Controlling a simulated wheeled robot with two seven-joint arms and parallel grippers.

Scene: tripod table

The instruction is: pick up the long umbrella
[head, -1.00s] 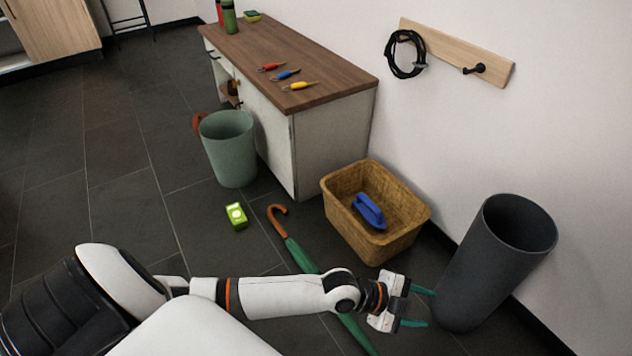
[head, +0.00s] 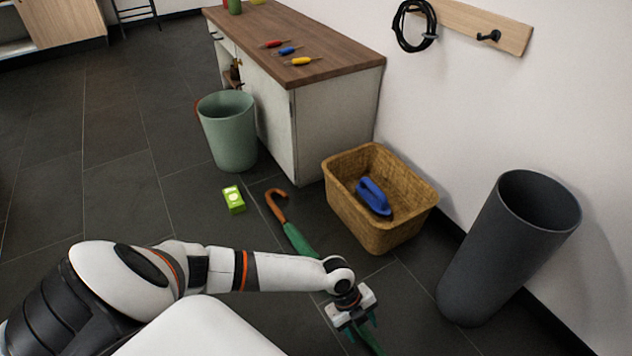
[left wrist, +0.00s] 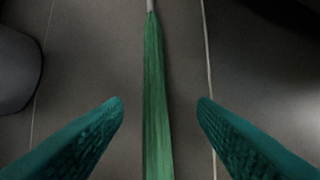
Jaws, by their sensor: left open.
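The long umbrella (head: 297,238) lies on the dark tiled floor, with a brown hooked handle and a green canopy. My left arm hides its middle part in the head view. My left gripper (head: 362,334) is open and points down over the lower part of the umbrella. In the left wrist view the green canopy (left wrist: 155,95) runs between the two teal fingers (left wrist: 160,112), apart from both, and its pale tip points to the top edge. My right gripper is not in view.
A wicker basket (head: 337,200) with a blue brush (head: 373,196) stands right of the umbrella. A dark grey bin (head: 500,255) stands farther right by the wall. A green box (head: 233,200) and a pale green bin (head: 228,135) are to the left, near the cabinet (head: 335,120).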

